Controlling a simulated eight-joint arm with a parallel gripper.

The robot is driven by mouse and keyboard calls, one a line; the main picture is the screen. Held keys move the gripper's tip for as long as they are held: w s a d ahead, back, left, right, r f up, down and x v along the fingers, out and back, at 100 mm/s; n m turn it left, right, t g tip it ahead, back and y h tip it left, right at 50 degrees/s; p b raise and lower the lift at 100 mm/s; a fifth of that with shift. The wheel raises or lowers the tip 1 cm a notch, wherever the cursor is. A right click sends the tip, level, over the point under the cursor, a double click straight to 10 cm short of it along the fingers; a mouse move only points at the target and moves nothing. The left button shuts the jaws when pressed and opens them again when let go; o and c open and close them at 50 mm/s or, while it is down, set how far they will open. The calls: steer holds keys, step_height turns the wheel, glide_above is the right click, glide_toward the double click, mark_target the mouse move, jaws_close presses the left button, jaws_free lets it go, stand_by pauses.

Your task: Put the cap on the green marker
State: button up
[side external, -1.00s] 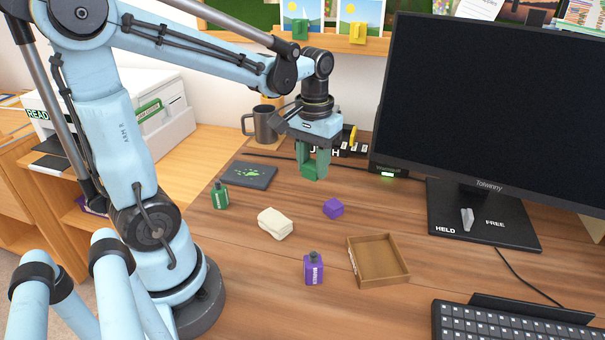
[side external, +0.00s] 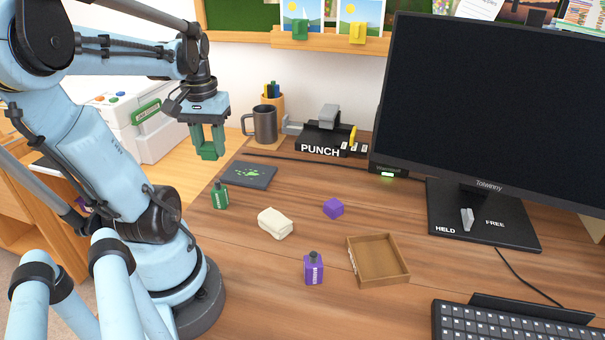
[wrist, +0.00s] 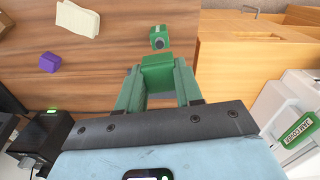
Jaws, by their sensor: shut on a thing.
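The green marker (side external: 220,196) stands upright and uncapped on the wooden desk, left of the cream block, with its dark tip up. In the wrist view the marker (wrist: 158,34) shows just beyond my fingertips, its grey tip toward the camera. My gripper (side external: 208,156) is shut on the green cap (wrist: 158,72), a blocky piece between the two green fingers. It holds the cap in the air above and behind the marker, apart from it. In the side view the fingers partly hide the cap.
A purple marker (side external: 313,269), purple cap (side external: 333,208), cream block (side external: 275,223) and brown tray (side external: 397,269) lie to the right. A dark pad (side external: 248,175), grey mug (side external: 264,124) and black punch (side external: 330,138) stand behind.

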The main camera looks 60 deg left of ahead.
mark_target(217, 182)
steer(key=shift+f, duration=3)
steer(key=shift+f, duration=0.2)
steer(key=o, duration=1.6)
steer(key=shift+r, duration=0.1)
steer(key=shift+r, duration=3.4)
steer(key=shift+c, duration=0.3)
jaws_close()
